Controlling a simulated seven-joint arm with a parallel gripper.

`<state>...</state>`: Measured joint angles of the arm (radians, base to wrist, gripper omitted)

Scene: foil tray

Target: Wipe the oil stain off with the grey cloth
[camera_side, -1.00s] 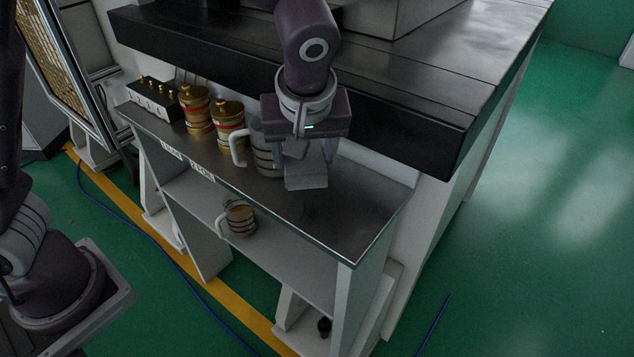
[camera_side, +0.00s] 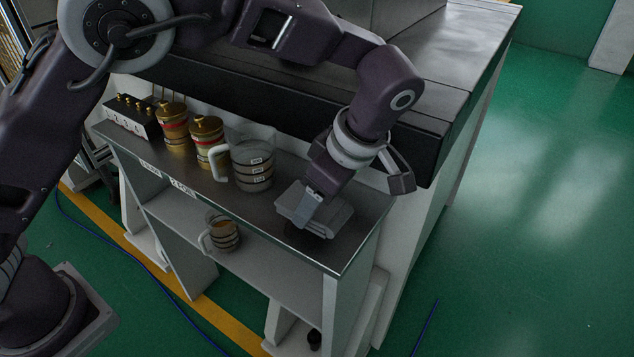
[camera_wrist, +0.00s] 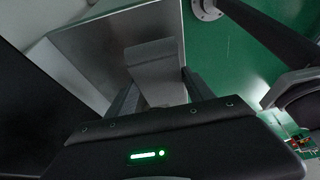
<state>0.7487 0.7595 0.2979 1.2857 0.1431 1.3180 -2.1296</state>
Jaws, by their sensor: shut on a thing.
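The grey cloth (camera_side: 332,221) looks like a folded pad and is at the right part of the metal shelf top (camera_side: 345,255), at or just above its surface. My gripper (camera_side: 316,194) is shut on the cloth from above, wrist tilted. In the wrist view the cloth (camera_wrist: 155,72) shows between my two fingers, over the grey shelf top. A dark patch (camera_side: 297,236) shows at the cloth's near edge; I cannot tell whether it is the oil stain or shadow. The cloth hides the surface beneath it.
A clear jug (camera_side: 252,165) stands left of the cloth, beside two brass canisters (camera_side: 208,142) and a black-and-white switch box (camera_side: 132,115). A small jug (camera_side: 223,235) sits on the lower shelf. The dark bench (camera_side: 430,130) rises close behind.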

